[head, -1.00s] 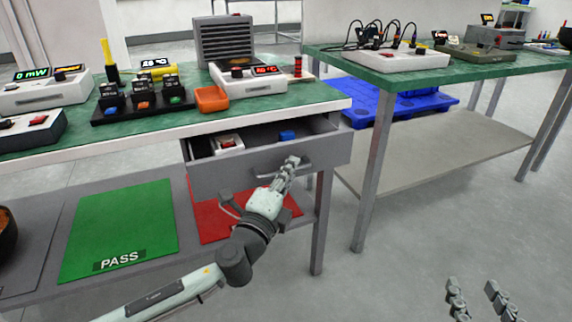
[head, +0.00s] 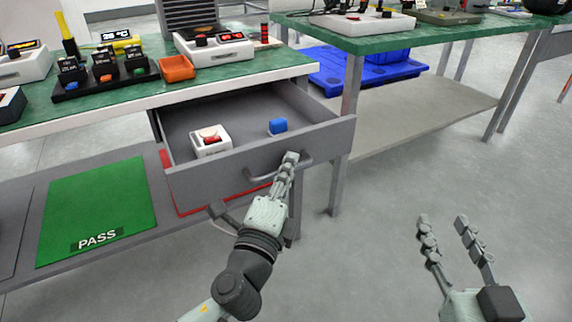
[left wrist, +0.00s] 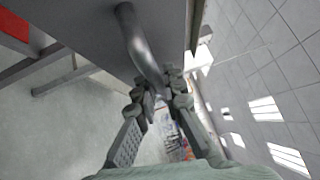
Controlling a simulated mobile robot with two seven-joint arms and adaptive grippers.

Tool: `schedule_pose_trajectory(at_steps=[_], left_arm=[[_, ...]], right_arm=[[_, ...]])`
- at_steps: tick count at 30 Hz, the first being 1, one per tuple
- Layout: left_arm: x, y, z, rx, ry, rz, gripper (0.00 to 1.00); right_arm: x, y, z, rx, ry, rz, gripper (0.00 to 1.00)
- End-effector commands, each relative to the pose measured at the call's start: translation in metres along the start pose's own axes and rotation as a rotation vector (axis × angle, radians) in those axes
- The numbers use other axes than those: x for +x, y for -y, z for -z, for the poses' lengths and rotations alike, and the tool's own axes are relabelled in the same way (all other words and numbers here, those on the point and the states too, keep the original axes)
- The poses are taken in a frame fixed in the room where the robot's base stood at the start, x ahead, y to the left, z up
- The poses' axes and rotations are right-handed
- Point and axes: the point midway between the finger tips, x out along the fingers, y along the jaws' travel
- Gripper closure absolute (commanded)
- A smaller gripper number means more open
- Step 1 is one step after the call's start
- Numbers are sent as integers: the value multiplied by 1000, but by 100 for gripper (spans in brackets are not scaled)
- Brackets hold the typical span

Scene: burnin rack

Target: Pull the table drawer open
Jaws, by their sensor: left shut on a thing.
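The grey table drawer (head: 215,177) stands well out from under the green-topped table. Its front carries a bar handle (head: 262,178). My left gripper (head: 289,160) is shut on the right part of this handle. In the left wrist view the handle (left wrist: 137,40) runs down between the fingers of my left gripper (left wrist: 162,85). My right gripper (head: 444,232) is open and empty over the floor at lower right.
The green table (head: 130,98) holds several devices and an orange tray (head: 177,68). Below are a green PASS mat (head: 98,205) and a red mat partly hidden by the drawer. A second table stands at right. The floor (head: 390,190) in front is clear.

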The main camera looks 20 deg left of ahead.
Motion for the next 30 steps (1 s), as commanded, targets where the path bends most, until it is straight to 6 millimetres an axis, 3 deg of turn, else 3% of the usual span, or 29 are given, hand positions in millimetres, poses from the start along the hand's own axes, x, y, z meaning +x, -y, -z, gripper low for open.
schedule_pose_trajectory(at_steps=[5,6,8,19,23,30], left_arm=[[0,-1,0,0,1,-2,100],[0,-1,0,0,1,-2,87],[0,-1,0,0,1,-2,81],[-6,-1,0,-2,-1,-3,81],[-26,-2,0,-1,-1,-6,81],[-78,-2,0,-1,-2,-8,81]], right_arm=[[0,0,-1,1,3,0,60],[-1,0,-2,2,4,0,60],[-1,1,-2,2,8,0,60],[-2,1,-6,5,15,-1,60],[-2,1,-5,4,14,-1,60],[-2,0,-4,3,12,-1,60]])
